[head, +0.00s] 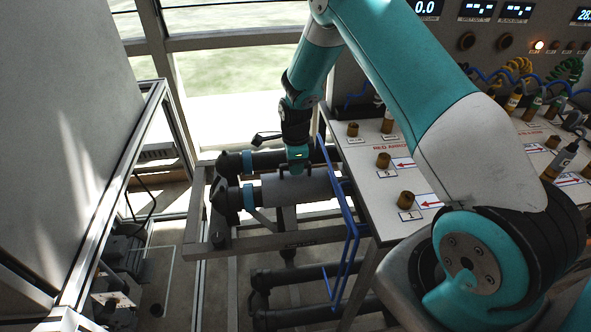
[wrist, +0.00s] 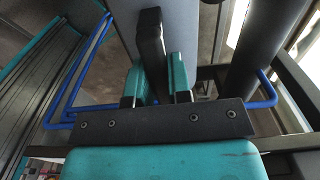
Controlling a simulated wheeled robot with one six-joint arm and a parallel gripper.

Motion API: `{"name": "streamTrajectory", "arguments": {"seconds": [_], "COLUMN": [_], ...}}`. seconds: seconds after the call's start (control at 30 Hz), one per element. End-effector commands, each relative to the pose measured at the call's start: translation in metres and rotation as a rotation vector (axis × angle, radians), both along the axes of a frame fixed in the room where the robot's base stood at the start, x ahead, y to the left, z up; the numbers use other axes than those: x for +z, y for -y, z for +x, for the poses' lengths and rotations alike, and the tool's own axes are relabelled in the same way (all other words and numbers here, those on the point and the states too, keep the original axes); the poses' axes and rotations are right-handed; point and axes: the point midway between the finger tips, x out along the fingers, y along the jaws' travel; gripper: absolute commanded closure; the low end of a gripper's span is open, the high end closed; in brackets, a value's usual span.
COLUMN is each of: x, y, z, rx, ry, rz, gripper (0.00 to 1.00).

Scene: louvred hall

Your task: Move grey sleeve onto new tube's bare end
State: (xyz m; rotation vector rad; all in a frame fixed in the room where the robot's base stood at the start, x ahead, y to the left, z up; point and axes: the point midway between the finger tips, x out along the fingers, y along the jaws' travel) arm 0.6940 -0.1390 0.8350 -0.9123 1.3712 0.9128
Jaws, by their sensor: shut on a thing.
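The grey sleeve (head: 312,188) is a light grey cylinder lying level on the front pipe line of the rack. It also fills the top middle of the wrist view (wrist: 183,30). My gripper (head: 298,163) is above the sleeve, pointing down. In the wrist view its two teal fingers (wrist: 157,82) are shut on a dark upright handle (wrist: 151,35) at the sleeve. A dark pipe end with a blue band (head: 249,197) is at the sleeve's left. The sleeve hides what is inside it, so I cannot tell where the new tube's bare end lies.
A second dark pipe (head: 273,159) runs parallel behind, also in the wrist view (wrist: 262,45). A blue bent frame (head: 350,235) stands at the right, beside the white panel table (head: 365,165) with brown knobs. More dark pipes (head: 300,274) lie below. A grey cabinet (head: 60,120) is left.

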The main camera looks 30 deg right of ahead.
Motion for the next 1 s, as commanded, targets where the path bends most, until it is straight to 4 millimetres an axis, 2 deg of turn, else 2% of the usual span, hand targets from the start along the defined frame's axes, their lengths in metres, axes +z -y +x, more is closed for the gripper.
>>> {"name": "streamTrajectory", "arguments": {"seconds": [0.03, 0.5, 0.6, 0.9, 1.0], "x": [0.013, 0.072, 0.078, 0.078, 0.085], "y": [0.0, 0.0, 0.0, 0.0, 0.0], "z": [0.0, 0.0, 0.0, 0.0, 0.001], "rx": [0.0, 0.0, 0.0, 0.0, 0.0], "ry": [0.001, 0.001, 0.0, 0.0, 0.001], "rz": [0.0, 0.0, 0.0, 0.0, 0.0], "gripper": [1.0, 1.0, 1.0, 1.0, 1.0]}}
